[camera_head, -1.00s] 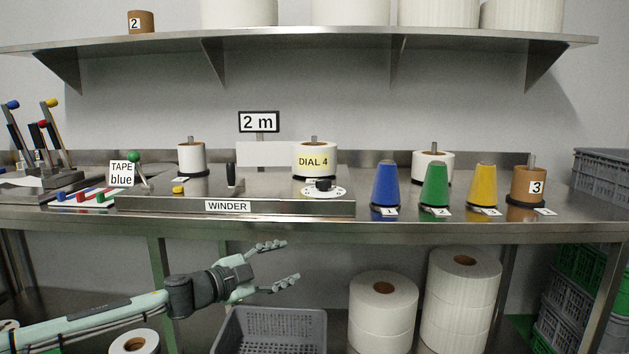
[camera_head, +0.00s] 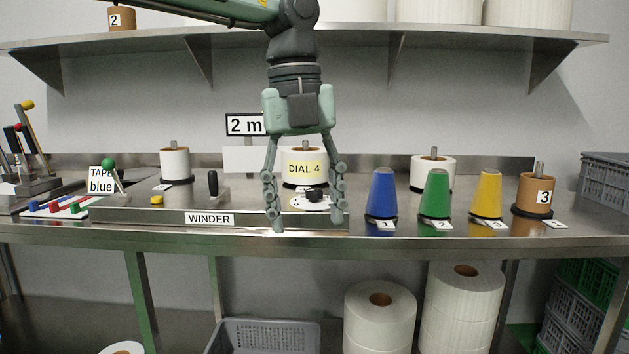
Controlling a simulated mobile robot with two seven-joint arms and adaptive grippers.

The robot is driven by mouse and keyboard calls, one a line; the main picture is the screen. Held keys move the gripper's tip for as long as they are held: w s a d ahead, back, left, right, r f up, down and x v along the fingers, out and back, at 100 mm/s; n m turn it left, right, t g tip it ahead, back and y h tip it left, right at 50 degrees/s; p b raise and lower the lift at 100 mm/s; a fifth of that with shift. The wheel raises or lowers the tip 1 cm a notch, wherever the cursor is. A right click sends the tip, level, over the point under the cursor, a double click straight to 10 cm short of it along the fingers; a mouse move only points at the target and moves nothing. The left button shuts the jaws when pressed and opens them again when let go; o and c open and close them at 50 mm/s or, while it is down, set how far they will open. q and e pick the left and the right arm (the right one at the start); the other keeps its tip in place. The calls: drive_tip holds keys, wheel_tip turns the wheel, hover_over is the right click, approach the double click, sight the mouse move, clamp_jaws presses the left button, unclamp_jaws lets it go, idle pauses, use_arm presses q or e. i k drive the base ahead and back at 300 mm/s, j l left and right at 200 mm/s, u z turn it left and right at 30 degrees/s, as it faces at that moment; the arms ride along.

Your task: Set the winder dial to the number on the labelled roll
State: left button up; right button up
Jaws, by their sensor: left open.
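The labelled roll (camera_head: 304,168) is white with a yellow label reading "DIAL 4" and stands on a spindle at the back of the winder. The winder dial (camera_head: 312,199) is a white disc with a black knob, in front of the roll on the winder (camera_head: 140,215). Its marks are too small to read. My left gripper (camera_head: 307,226) reaches down from above, open and empty. Its fingers hang in front of the dial, one on each side of it in the picture; I cannot tell whether they touch anything. My right gripper is not in view.
A "2 m" sign (camera_head: 246,125) stands behind the winder. A small black lever (camera_head: 213,185) is left of the dial. A shelf (camera_head: 440,42) runs above.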

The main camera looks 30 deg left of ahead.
sight(313, 195)
drive_tip(key=i+j, duration=0.95)
drive_tip(key=i, duration=0.1)
